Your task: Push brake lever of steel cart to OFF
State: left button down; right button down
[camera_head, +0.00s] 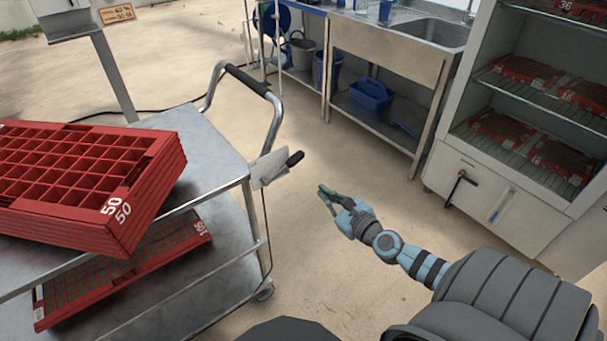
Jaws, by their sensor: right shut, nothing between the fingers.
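The steel cart (222,162) stands at the left, with a bent push handle (247,80) at its far end. The brake lever (294,159) has a black grip and sits on a pale plate (270,168) at the cart's right side. The lever points up and to the right; I cannot read any marking on the plate. My right gripper (322,191) is shut and empty, just right of and below the lever, apart from it. My left gripper is not in view.
Red trays (148,177) are stacked on the cart's top, and another red tray (196,227) lies on its lower shelf. A steel sink bench (385,45) and a cabinet (484,170) holding red trays stand behind. Floor between cart and cabinet is clear.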

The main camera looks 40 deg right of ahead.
aim_at(284, 168)
jog(key=shift+w, duration=0.15)
jog(key=w+f+b, duration=0.2)
jog(key=w, duration=0.7)
jog(key=r+p, duration=0.2)
jog(key=p, duration=0.1)
jog(key=r+p, duration=0.1)
jog(key=r, duration=0.1)
jog(key=shift+a+p, duration=0.3)
jog(key=shift+p, duration=0.1)
jog(key=shift+d, duration=0.1)
jog(key=shift+r+n+p, duration=0.3)
jog(key=shift+n+p, duration=0.1)
jog(key=shift+n, duration=0.2)
